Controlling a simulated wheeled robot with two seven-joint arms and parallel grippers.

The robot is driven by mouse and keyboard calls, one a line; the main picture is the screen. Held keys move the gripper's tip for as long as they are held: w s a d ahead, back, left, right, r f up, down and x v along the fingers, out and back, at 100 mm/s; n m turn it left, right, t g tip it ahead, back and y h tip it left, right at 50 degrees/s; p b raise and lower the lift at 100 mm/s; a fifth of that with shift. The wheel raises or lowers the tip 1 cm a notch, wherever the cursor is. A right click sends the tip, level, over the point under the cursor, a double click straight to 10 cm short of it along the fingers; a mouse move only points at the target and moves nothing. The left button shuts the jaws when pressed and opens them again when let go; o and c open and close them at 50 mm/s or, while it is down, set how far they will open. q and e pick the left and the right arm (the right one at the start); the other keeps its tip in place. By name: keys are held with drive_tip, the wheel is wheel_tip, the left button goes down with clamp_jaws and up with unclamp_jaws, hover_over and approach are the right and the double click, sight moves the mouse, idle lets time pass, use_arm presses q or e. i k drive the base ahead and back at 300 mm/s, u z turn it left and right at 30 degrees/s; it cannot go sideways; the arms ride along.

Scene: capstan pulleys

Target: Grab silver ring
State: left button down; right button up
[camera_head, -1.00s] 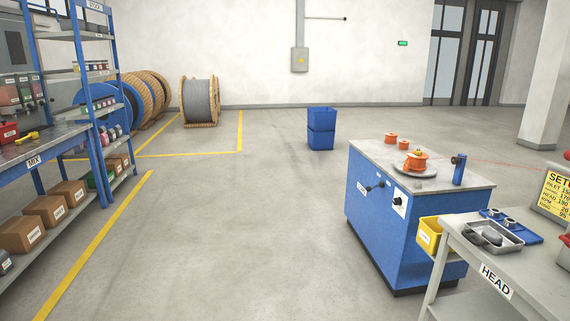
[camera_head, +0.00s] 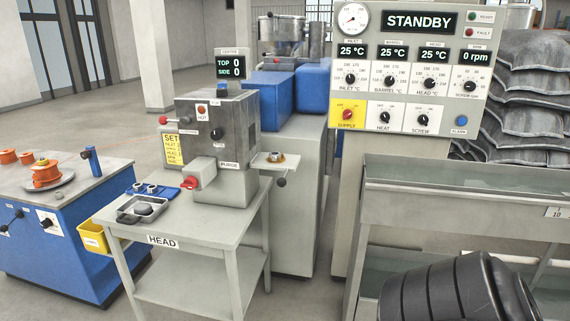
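Two small silver rings (camera_head: 138,187) lie side by side on a blue mat (camera_head: 172,193) on the grey table marked HEAD (camera_head: 208,228). They are small in view, and I cannot tell them apart in size. Another small metal ring-like piece (camera_head: 276,157) sits on a side shelf of the grey machine head (camera_head: 222,120). A metal tray (camera_head: 127,217) with a dark grey object in it stands in front of the mat.
A blue cabinet (camera_head: 75,240) with orange spools (camera_head: 46,175) stands left of the table. A yellow bin (camera_head: 93,237) hangs between them. A control panel reading STANDBY (camera_head: 410,65) and a long metal trough (camera_head: 450,190) stand to the right. Open floor lies at the back left.

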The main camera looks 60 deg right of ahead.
sight(274, 156)
drive_tip(key=z, duration=1.15)
drive_tip(key=k, duration=1.05)
drive_tip(key=u, duration=1.1)
drive_tip(key=i, duration=2.9)
drive_tip(key=z, duration=1.6)
drive_tip(key=i, duration=1.2)
drive_tip(key=z, duration=1.2)
